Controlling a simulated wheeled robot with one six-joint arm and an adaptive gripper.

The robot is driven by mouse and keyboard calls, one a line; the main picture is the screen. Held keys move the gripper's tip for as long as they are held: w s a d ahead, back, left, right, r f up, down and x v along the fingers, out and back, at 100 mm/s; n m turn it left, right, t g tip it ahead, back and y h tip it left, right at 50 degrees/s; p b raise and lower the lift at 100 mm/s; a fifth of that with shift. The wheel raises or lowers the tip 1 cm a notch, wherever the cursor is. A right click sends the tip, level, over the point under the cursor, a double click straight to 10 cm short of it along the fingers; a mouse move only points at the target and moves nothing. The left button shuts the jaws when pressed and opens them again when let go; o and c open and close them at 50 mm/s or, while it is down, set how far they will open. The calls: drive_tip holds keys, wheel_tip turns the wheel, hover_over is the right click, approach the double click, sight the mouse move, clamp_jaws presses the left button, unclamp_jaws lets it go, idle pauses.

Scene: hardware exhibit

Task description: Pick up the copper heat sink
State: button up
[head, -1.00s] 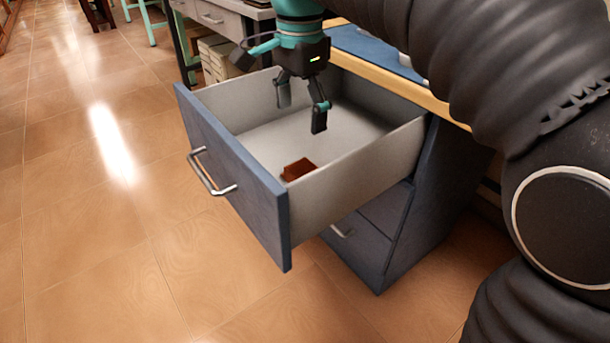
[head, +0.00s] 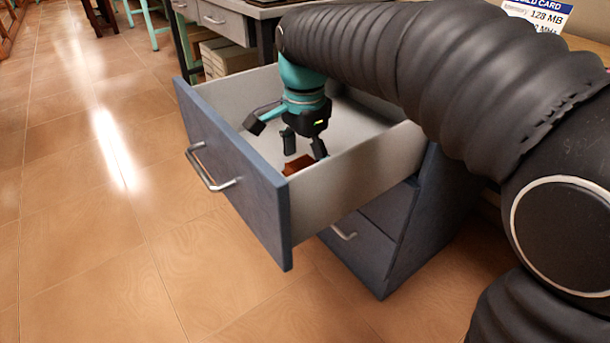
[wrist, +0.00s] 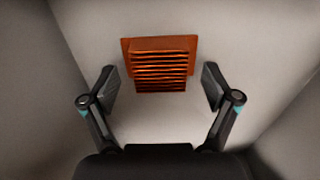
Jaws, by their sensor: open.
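The copper heat sink (head: 297,165) lies on the floor of the open drawer, near its front right corner, partly hidden by the drawer's side wall in the head view. In the wrist view the heat sink (wrist: 160,62) shows as an orange-brown finned block on a flat base. My gripper (head: 304,150) is down inside the drawer, just above the heat sink. In the wrist view my gripper (wrist: 160,88) has its fingers spread apart, one on each side of the heat sink's near part, with gaps on both sides. Nothing is held.
The drawer's blue front panel (head: 235,170) with its metal handle (head: 208,172) and its pale right side wall (head: 355,180) stand close around my gripper. The rest of the drawer floor looks bare. A desk with boxes stands behind. Tiled floor at the left is clear.

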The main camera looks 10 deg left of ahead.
drive_tip(key=shift+f, duration=0.8)
drive_tip(key=c, duration=1)
drive_tip(key=shift+o, duration=0.3)
drive_tip(key=shift+r, duration=0.2)
